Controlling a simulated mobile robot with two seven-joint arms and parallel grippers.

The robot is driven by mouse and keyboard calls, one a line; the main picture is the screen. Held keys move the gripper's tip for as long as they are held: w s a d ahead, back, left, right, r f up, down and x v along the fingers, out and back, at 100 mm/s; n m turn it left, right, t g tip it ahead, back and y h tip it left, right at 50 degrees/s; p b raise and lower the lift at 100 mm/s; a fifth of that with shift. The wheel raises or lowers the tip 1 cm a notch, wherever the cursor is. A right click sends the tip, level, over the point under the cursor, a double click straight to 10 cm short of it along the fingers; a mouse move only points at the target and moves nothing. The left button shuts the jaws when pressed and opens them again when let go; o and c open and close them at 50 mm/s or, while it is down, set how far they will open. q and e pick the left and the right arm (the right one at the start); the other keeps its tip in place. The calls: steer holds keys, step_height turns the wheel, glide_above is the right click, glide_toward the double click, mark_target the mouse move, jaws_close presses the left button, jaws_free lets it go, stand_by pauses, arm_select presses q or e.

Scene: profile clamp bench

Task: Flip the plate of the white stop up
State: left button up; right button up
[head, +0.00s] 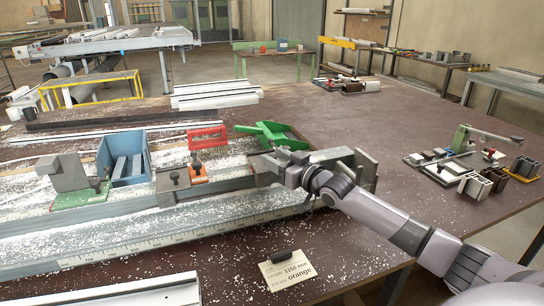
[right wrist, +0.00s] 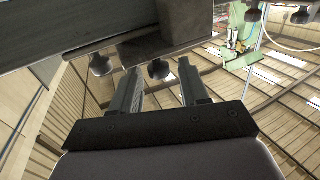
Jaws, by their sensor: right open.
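My right gripper (head: 277,170) is at the rail (head: 230,185) of the clamp bench, right of the orange stop (head: 194,173). In the right wrist view its two fingers are apart, with a dark round knob (right wrist: 158,69) beyond the gap and a grey block (right wrist: 165,44) above. Nothing shows held between the fingers. The orange stop has a red plate (head: 207,138) standing up. A green plate (head: 270,134) is tilted behind my gripper. I cannot clearly pick out a white stop or its plate; my gripper hides part of the rail there. My left gripper is out of view.
A blue box (head: 123,158) and a green-based grey clamp (head: 72,185) stand on the left. A grey end block (head: 365,170) stands right of my gripper. White chips litter the bench. A card (head: 287,268) reading "orange" lies in front. The table's back right is mostly clear.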

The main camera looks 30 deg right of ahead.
steer(key=shift+w+a, duration=0.1)
steer(key=shift+w, duration=0.8)
jaws_close()
steer(key=shift+r, duration=0.1)
